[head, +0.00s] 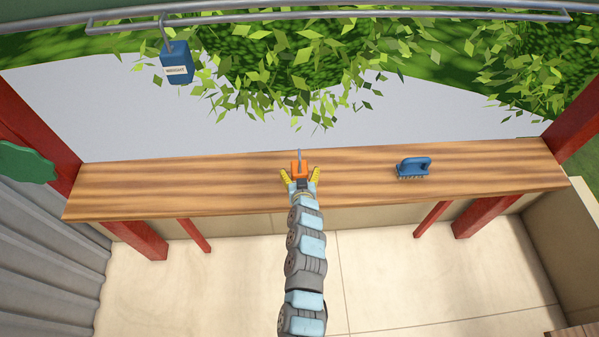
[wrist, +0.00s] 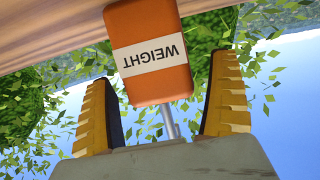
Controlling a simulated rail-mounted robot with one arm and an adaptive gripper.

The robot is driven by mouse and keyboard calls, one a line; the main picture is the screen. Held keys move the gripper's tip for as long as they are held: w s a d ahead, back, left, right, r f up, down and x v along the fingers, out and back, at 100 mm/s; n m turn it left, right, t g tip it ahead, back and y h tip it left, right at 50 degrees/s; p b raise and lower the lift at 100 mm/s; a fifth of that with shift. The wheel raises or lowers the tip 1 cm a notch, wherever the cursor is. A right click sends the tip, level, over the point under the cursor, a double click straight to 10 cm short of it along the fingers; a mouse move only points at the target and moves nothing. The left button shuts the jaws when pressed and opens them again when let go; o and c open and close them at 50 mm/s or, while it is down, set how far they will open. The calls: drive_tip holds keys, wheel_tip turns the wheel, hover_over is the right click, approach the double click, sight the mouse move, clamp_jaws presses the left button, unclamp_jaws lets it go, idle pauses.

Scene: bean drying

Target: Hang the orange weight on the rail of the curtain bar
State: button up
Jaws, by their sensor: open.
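The orange weight (head: 299,169) stands on the wooden shelf near its middle, with a thin grey hook rising from its top. In the wrist view the orange weight (wrist: 150,50) shows a white label reading WEIGHT, upside down in the picture, and its metal rod runs between the fingers. My gripper (head: 300,176) is open, its yellow fingers on either side of the weight. In the wrist view my gripper (wrist: 165,105) shows gaps between both fingers and the weight. The grey rail of the curtain bar (head: 350,17) runs across the top of the head view.
A blue weight (head: 177,66) with a white label hangs from the rail at the left. A blue brush (head: 412,167) lies on the wooden shelf (head: 500,165) to the right. The rail's middle and right are free of hanging weights. Leafy branches lie beyond the shelf.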

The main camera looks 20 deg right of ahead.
drive_tip(key=shift+w+f, duration=0.25)
drive_tip(key=shift+w+d+f, duration=0.1)
drive_tip(key=shift+w+d, duration=0.1)
drive_tip(key=shift+w, duration=0.2)
drive_tip(key=shift+c, duration=0.2)
drive_tip(key=c, duration=1.3)
